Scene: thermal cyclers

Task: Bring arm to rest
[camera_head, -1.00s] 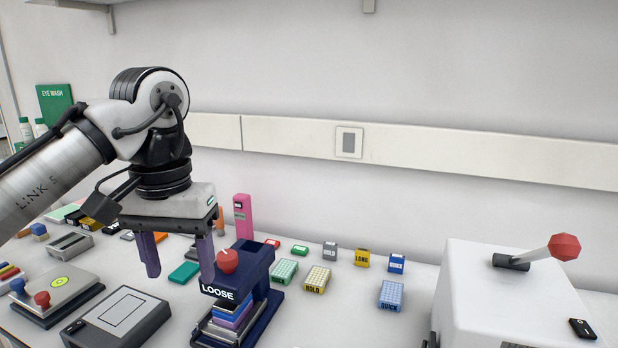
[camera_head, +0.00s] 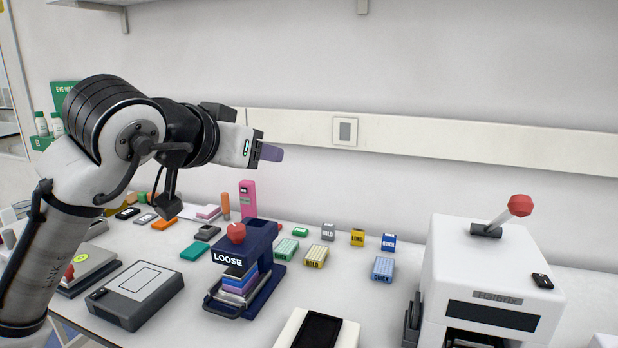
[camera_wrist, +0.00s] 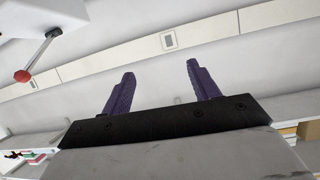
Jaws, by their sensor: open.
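My gripper (camera_head: 272,152) is raised above the bench at the left in the head view, pointing right and held roughly level. Its purple fingers overlap in that view. In the wrist view my gripper (camera_wrist: 158,88) shows two purple fingers well apart with nothing between them, against the white wall. My arm is bent, with its elbow high at the left.
A dark blue LOOSE stand (camera_head: 262,238) with a red knob holds stacked plates below my gripper. A white machine (camera_head: 455,265) with a red-knobbed lever stands at right. Small labelled boxes and racks (camera_head: 315,256) lie mid-bench. A grey flat device (camera_head: 135,292) lies front left.

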